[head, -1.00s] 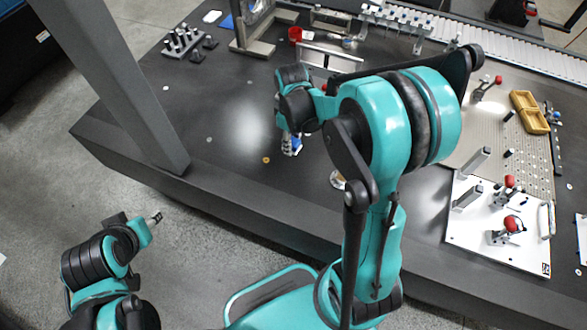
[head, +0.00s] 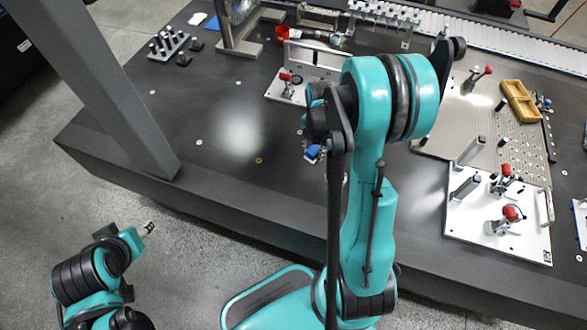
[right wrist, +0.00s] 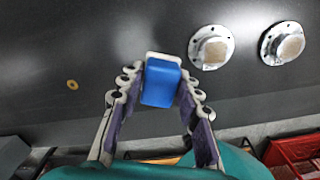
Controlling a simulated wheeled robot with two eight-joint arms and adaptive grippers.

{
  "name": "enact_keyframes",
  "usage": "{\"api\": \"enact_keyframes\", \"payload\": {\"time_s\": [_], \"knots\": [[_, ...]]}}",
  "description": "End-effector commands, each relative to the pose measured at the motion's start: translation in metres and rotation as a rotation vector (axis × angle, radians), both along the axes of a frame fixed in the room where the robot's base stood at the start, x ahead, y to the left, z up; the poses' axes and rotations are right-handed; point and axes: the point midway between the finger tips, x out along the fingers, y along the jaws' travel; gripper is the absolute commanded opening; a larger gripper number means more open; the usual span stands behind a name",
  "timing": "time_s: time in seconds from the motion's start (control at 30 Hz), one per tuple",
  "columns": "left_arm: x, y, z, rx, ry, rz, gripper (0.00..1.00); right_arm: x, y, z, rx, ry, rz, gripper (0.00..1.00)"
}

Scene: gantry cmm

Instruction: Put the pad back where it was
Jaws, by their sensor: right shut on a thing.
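A small blue pad with a pale end (right wrist: 161,82) is between the fingers of my right gripper (right wrist: 157,98) in the right wrist view. The gripper is shut on it, over the dark table. In the head view only a bit of the blue pad (head: 313,152) shows below my right arm, which hides most of the gripper. Two round metal flanges with tan square patches, one nearer (right wrist: 211,48) and one farther right (right wrist: 284,44), lie on the table beyond the pad. My left gripper (head: 149,228) is off the table's front edge at lower left, too small to judge its jaws.
A white fixture plate with red-knobbed clamps (head: 477,232) stands at right. Behind it are a perforated plate (head: 470,118) and a yellow tray (head: 521,101). A rack of dark pegs (head: 168,46) is at back left. A grey post (head: 105,75) rises at left; the left tabletop is mostly clear.

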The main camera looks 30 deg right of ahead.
Motion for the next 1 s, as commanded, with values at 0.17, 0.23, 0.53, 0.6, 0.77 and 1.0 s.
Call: {"api": "enact_keyframes", "payload": {"time_s": [0.17, 0.23, 0.53, 0.6, 0.77, 1.0], "knots": [[0.0, 0.0, -0.019, 0.0, 0.0, 0.0, 0.45, 0.016, 0.039, -0.029, 0.0, 0.0, 0.004, 0.02], [0.0, 0.0, -0.023, 0.0, 0.0, 0.0, 0.45, 0.02, 0.049, -0.035, 0.0, 0.0, 0.003, 0.02], [0.0, 0.0, -0.032, 0.0, 0.0, 0.0, 0.45, 0.025, 0.063, -0.052, 0.0, 0.0, -0.002, 0.02], [0.0, 0.0, -0.039, 0.0, 0.0, 0.0, 0.45, 0.026, 0.062, -0.064, 0.0, 0.0, -0.002, 0.02], [0.0, 0.0, -0.049, 0.0, 0.0, 0.0, 0.45, 0.025, 0.062, -0.083, 0.0, 0.0, -0.002, 0.02], [0.0, 0.0, -0.047, 0.0, 0.0, 0.0, 0.45, 0.025, 0.062, -0.081, 0.0, 0.0, -0.002, 0.02]]}}
